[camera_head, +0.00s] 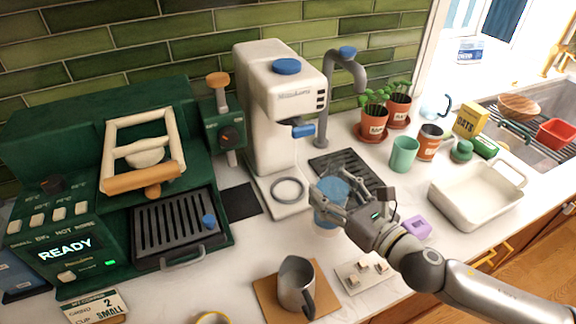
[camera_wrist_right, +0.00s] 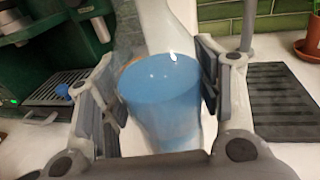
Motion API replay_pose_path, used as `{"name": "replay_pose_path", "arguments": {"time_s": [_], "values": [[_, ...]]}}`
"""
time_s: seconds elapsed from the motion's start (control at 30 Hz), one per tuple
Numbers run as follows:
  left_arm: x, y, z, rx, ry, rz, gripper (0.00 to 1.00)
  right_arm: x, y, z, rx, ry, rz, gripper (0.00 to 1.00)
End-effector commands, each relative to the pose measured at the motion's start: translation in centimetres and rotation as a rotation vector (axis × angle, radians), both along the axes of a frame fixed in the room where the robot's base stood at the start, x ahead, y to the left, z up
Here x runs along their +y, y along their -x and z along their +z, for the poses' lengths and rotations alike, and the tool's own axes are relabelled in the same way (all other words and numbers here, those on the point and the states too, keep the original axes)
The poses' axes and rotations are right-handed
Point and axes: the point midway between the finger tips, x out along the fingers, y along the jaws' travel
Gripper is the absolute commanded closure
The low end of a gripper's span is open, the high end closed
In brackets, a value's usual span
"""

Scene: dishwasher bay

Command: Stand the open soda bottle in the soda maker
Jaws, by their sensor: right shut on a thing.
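The soda maker (camera_head: 270,105) is the tall white machine with a blue cap and blue nozzle. A grey ring (camera_head: 288,190) lies on its base, with nothing standing on it. My right gripper (camera_head: 338,203) is shut on a blue vessel, apparently the open soda bottle (camera_head: 331,187), to the right of the base. In the right wrist view the bottle (camera_wrist_right: 160,105) is between the fingers of the right gripper (camera_wrist_right: 160,88), roughly upright. Its lower part is partly hidden, and I cannot tell whether it touches the counter. My left gripper is out of view.
A dark drip mat (camera_head: 340,165) lies behind the bottle. A steel jug (camera_head: 296,283) on a brown mat and a tray of small blocks (camera_head: 362,272) stand in front. A purple box (camera_head: 417,227) and white basin (camera_head: 475,195) are right. The green coffee machine (camera_head: 60,215) is left.

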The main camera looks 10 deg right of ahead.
Motion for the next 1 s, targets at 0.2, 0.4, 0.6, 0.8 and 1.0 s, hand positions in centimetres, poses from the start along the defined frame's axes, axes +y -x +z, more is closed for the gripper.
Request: {"name": "replay_pose_path", "arguments": {"time_s": [0.2, 0.4, 0.6, 0.8, 1.0], "values": [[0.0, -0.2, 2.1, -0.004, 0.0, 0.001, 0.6, 1.7, -4.0, 0.8, -0.006, -0.003, 0.0, 0.98], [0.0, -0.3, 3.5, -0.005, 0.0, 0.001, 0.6, 3.5, -8.3, 0.7, -0.006, -0.002, 0.0, 0.98], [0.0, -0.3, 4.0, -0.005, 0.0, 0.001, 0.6, 4.5, -10.5, 0.3, -0.004, 0.001, 0.001, 0.98], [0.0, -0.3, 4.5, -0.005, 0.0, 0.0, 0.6, 5.2, -12.3, 0.5, -0.004, -0.002, 0.001, 0.98], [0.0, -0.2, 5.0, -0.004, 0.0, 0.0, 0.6, 6.3, -14.5, -0.5, 0.003, -0.002, 0.002, 0.98]]}}
